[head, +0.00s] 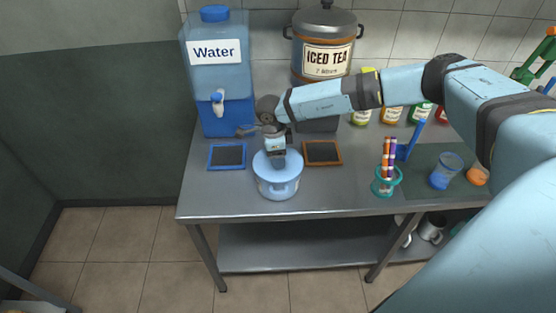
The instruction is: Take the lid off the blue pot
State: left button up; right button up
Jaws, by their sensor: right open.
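The blue pot (278,187) stands upright near the front edge of the metal table. Its light blue lid (290,161) sits on top of it. My right gripper (279,158) comes in from the right and points down directly over the middle of the lid. It is open. Its fingers hide the middle of the lid, so I cannot tell whether they touch it or stand around a knob. My left gripper is not in view.
Behind stand a water dispenser (217,75) and an iced tea urn (326,83). Small framed boards, blue (227,156) and brown (322,152), flank the pot. To the right are a teal pen cup (386,186) and a blue glass (447,171). The table's front left is clear.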

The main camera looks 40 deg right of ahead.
jog(key=shift+f, duration=0.4)
jog(key=c, duration=1)
jog(key=shift+r, duration=0.1)
jog(key=shift+c, duration=0.2)
